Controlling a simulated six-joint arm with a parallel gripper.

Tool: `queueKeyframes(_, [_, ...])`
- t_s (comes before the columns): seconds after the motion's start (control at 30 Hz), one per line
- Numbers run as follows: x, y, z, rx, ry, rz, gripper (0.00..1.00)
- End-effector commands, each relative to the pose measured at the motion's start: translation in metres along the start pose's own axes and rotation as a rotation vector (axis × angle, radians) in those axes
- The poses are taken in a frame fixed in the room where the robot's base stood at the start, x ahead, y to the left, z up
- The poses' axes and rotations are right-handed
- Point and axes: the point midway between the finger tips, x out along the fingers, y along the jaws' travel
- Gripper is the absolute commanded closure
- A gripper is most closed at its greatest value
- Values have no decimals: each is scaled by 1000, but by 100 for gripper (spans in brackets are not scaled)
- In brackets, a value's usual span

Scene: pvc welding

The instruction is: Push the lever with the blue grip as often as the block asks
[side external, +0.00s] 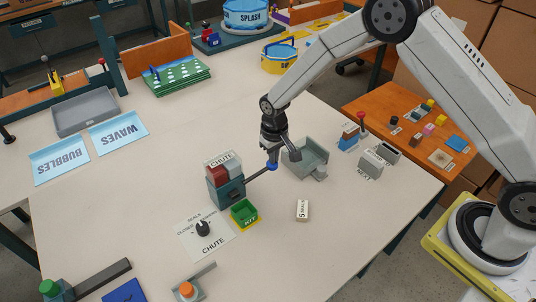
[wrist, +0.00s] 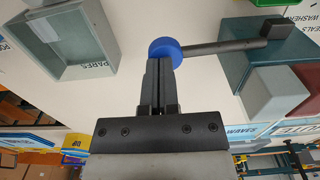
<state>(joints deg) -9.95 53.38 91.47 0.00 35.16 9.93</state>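The lever (side external: 256,174) sticks out to the right from the grey-green chute box (side external: 230,190), and its blue grip (side external: 272,166) is at the free end. In the wrist view the blue grip (wrist: 163,48) lies at the fingertips, with the dark lever bar running right to the box. My gripper (side external: 275,158) points down at the grip. Its two fingers (wrist: 159,66) are together with nothing visible between them; I cannot tell whether they touch the grip. A pale block (side external: 302,210) lies flat on the table, lettered with what looks like "5 SEALS".
A green and yellow kit tray (side external: 244,213) stands in front of the chute box. A grey open bin (side external: 306,158) is close right of my gripper. A card with a black knob (side external: 203,228) lies front left. The table around the pale block is clear.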

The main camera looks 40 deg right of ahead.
Motion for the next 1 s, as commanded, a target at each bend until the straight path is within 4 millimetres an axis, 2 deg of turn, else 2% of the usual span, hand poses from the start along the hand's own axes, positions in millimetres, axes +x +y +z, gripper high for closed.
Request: queueKeyframes(1.0, [25,0,0,0,-1,0,100])
